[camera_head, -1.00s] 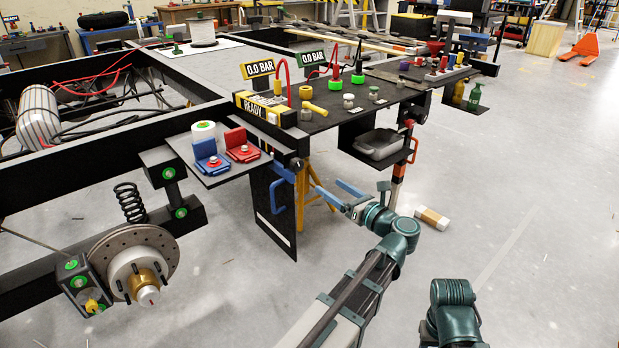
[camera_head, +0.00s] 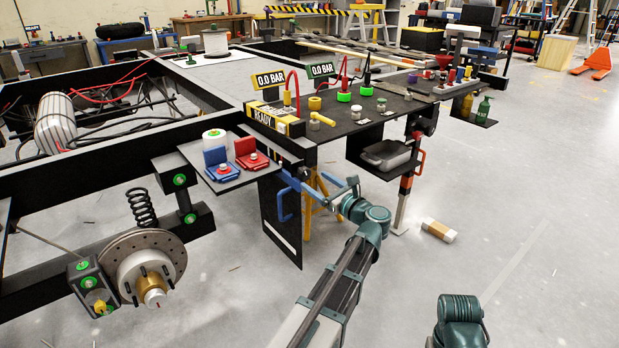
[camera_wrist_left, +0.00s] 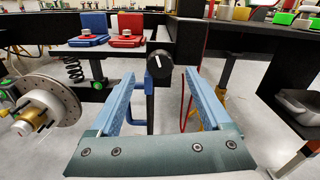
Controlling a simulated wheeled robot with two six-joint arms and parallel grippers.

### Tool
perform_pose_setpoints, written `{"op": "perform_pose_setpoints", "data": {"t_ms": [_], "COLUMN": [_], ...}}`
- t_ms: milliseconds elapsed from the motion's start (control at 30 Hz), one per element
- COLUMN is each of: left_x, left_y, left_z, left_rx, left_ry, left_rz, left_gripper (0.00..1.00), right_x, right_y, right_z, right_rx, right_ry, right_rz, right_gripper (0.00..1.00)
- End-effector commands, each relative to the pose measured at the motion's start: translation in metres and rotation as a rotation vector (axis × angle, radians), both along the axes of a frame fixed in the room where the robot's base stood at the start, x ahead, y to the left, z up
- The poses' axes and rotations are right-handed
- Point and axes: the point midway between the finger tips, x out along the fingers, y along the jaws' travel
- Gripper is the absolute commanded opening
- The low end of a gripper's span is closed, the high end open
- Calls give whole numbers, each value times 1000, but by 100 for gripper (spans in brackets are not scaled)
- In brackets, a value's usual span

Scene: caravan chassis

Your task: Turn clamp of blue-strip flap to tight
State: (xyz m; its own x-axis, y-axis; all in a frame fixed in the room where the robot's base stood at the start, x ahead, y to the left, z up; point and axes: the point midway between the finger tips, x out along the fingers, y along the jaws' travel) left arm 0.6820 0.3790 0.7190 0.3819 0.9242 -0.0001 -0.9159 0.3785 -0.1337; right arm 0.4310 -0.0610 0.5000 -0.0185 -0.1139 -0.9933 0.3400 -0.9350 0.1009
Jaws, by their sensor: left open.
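A black knob with a white pointer mark (camera_wrist_left: 159,65) shows in the left wrist view, below the frame's corner. The pointer stands about upright. A dark flap (camera_head: 283,238) with a pale strip near its lower edge hangs below that corner. My right gripper is not in view.
A side shelf (camera_head: 228,183) with blue (camera_head: 218,163) and red (camera_head: 250,153) blocks is left of the gripper. A brake disc (camera_head: 145,262) stands lower left. A grey tray (camera_head: 386,154) and an orange handle (camera_head: 419,161) are right.

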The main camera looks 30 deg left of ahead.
Motion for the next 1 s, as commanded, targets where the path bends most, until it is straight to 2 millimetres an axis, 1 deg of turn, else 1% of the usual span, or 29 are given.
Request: {"op": "perform_pose_setpoints", "data": {"t_ms": [33,100,300,433,700,867,1000], "left_x": [5,8,15,17,16,16,16], "left_y": [9,19,35,39,39,39,39], "left_z": [0,0,0,0,0,0,0], "left_rx": [0,0,0,0,1,1,1], "left_ry": [0,0,0,0,1,1,1], "left_rz": [2,2,1,-1,-1,-1,-1], "left_gripper": [82,82,82,82,82,53,28], "right_x": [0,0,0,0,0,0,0], "right_y": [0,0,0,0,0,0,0], "right_z": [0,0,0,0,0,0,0], "right_rx": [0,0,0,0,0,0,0], "right_ry": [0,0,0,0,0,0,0], "right_rz": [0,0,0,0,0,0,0], "right_gripper": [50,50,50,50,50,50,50]}}
